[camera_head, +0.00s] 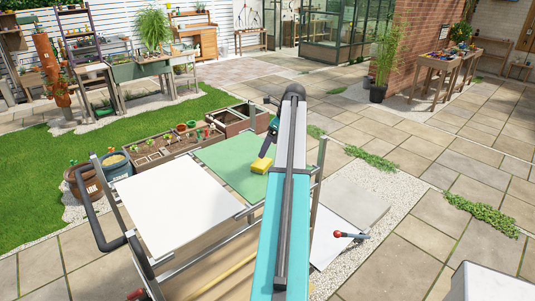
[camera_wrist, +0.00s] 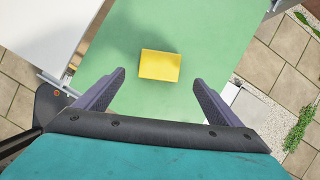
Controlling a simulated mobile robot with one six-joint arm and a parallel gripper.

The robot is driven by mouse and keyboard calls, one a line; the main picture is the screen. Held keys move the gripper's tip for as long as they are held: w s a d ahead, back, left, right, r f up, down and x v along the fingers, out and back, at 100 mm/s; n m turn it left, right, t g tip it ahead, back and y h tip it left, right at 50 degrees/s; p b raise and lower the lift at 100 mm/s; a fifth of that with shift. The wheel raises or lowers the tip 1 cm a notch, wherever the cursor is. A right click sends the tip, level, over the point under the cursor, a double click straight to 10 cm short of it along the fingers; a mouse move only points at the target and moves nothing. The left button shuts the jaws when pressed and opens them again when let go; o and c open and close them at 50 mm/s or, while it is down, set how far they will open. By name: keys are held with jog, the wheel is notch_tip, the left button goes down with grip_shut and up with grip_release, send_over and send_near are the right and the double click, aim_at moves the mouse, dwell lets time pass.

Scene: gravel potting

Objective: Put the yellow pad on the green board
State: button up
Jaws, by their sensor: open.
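The yellow pad (camera_head: 261,165) lies on the green board (camera_head: 226,163), toward the board's right side in the head view. In the wrist view the yellow pad (camera_wrist: 160,65) rests flat on the green board (camera_wrist: 190,20), ahead of the fingertips. My gripper (camera_wrist: 153,80) is open, with its two dark fingers spread apart and nothing between them. In the head view the gripper end (camera_head: 270,138) is above the board, close to the pad and partly hidden by my arm.
A white panel (camera_head: 175,205) lies beside the green board on the same metal-framed cart. A wooden planter box (camera_head: 160,150) with small plants stands behind it. Pots (camera_head: 115,164) stand at the left. Paving (camera_head: 420,150) is open to the right.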

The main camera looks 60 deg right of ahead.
jog(key=shift+b+v, duration=0.3)
jog(key=shift+v, duration=1.35)
